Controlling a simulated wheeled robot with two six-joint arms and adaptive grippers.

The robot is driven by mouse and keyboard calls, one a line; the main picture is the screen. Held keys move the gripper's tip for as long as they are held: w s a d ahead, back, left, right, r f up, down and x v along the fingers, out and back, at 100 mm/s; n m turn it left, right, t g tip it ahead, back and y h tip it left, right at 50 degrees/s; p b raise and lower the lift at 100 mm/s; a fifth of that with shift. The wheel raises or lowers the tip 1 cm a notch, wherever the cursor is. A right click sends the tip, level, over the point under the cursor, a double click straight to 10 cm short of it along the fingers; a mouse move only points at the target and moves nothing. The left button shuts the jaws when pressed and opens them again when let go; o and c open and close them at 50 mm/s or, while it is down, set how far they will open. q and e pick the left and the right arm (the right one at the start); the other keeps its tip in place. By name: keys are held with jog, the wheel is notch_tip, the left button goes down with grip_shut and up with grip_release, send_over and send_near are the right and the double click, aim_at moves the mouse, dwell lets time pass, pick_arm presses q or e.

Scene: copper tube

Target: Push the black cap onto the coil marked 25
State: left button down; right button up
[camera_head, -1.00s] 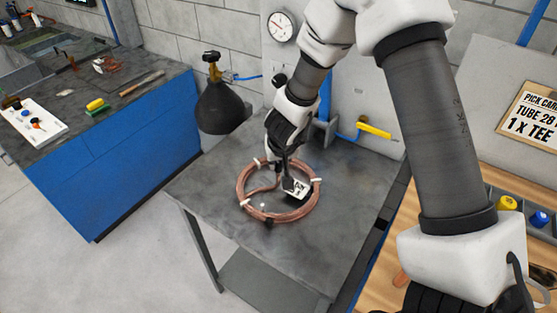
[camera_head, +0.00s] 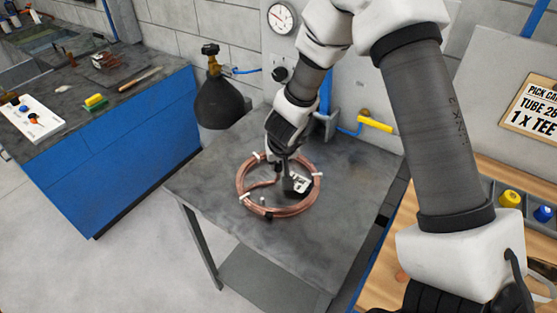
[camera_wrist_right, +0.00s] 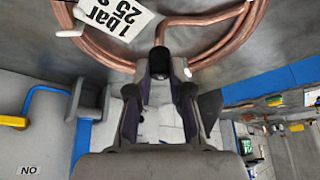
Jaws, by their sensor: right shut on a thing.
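The copper coil (camera_head: 243,194) lies flat on the grey metal table, with white ties around it. My right gripper (camera_wrist_right: 159,72) reaches down over the coil and is shut on the small black cap (camera_wrist_right: 158,60). The cap is in line with the coil's free tube end (camera_wrist_right: 161,34) and appears to meet it; how far it is on, I cannot tell. In the head view the fingers partly hide this spot. My left gripper is out of view.
A dark round vessel (camera_head: 221,104) with a brass valve stands behind the table. A yellow-handled valve (camera_head: 375,124) is on the wall panel. The front of the metal table (camera_head: 225,222) is clear. A wooden bench with a parts bin (camera_head: 526,211) is at right.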

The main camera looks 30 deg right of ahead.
jog(key=shift+f, duration=0.25)
jog(key=o, duration=0.8)
jog(key=shift+c, duration=0.2)
jog(key=v, duration=1.2)
jog(key=shift+a, duration=0.1)
